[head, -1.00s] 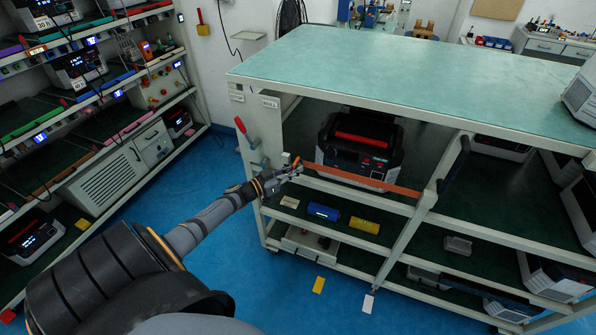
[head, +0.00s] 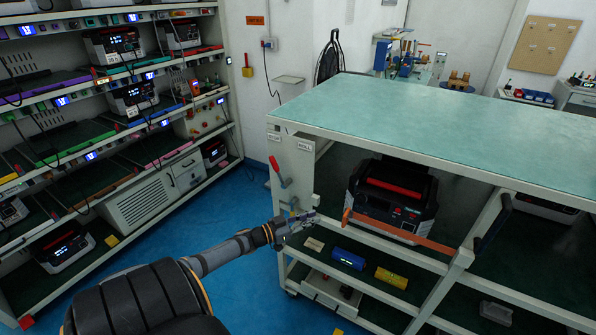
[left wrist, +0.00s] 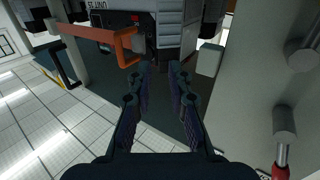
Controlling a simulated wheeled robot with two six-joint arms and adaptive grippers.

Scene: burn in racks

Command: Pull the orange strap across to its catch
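The orange strap (head: 400,232) runs across the front of the cart's upper bay, before a black and grey unit with a red handle (head: 395,187). Its right end is at the middle post (head: 462,257); its free left end has an orange hook-like piece. In the left wrist view the strap (left wrist: 100,34) is at the upper left, beyond the fingers. My left gripper (head: 306,217) is left of the free end, apart from it, by the cart's left post. Its fingers (left wrist: 163,67) are apart with nothing between them. I cannot clearly identify the catch. My right gripper is not in view.
A red-handled lever (head: 277,168) sticks out from the cart's left end panel (head: 292,160). A loaded rack (head: 150,200) stands at left.

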